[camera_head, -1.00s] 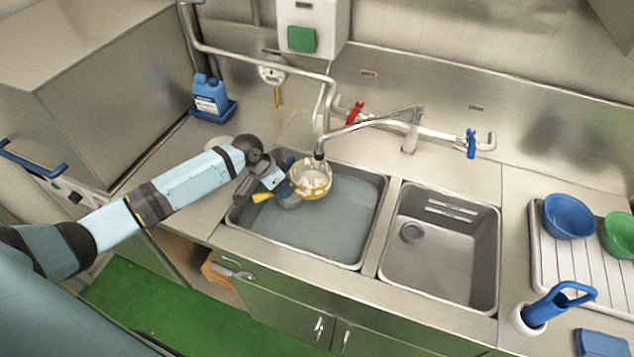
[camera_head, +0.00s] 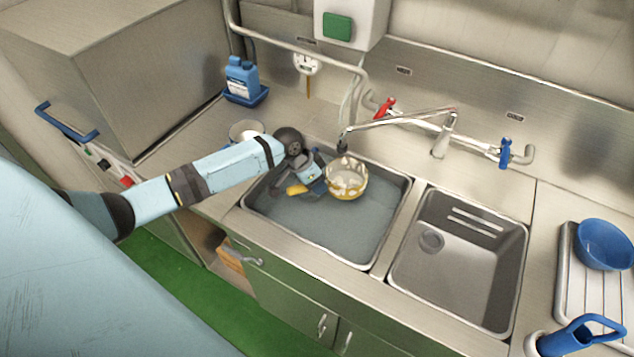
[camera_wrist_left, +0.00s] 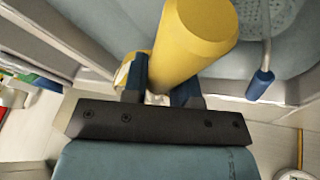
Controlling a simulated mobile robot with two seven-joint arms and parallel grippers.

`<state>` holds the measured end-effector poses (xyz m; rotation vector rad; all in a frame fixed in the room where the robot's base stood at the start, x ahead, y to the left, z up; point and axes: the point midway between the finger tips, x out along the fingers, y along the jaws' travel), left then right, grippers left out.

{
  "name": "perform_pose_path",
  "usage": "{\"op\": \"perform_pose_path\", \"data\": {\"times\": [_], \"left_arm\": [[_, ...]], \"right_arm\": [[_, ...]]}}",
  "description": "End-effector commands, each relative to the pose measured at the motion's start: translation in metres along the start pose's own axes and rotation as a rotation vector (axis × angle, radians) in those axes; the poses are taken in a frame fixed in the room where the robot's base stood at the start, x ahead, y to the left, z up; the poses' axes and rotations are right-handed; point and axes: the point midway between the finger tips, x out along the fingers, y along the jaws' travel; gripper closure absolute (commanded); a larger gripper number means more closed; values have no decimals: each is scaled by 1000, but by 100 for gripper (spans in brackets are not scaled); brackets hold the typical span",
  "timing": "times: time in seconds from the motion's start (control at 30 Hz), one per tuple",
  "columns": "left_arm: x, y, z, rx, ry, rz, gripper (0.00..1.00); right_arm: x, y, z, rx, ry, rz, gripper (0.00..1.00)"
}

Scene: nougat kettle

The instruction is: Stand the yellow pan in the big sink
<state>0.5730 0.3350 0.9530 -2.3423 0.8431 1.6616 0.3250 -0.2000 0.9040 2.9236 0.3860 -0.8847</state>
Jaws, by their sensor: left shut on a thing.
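The yellow pan (camera_head: 346,183) has a pale, whitish-smeared inside and a yellow rim and handle. I cannot tell whether the pan touches the water. My left gripper (camera_head: 308,183) is shut on the pan's handle, at the sink's back left. In the left wrist view, the thick yellow handle (camera_wrist_left: 198,38) rises between the blue fingers of the gripper (camera_wrist_left: 158,93). The pan's bowl is out of that view. My right gripper is not in view.
A tap spout (camera_head: 400,120) reaches over the sink's back edge. The smaller basin (camera_head: 455,262) on the right is empty. A blue-tipped tool (camera_wrist_left: 260,84) leans at the sink edge in the wrist view.

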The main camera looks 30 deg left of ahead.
Motion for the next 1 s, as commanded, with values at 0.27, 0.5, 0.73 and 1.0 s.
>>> {"op": "perform_pose_path", "data": {"times": [0.27,0.5,0.73,1.0], "left_arm": [[29,-6,11,0,2,0,100],[50,-11,20,0,2,0,100],[69,-15,28,0,2,0,100],[93,-20,38,1,2,0,100]], "right_arm": [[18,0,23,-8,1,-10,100],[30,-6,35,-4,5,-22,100],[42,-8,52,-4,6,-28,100],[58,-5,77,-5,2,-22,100]]}}
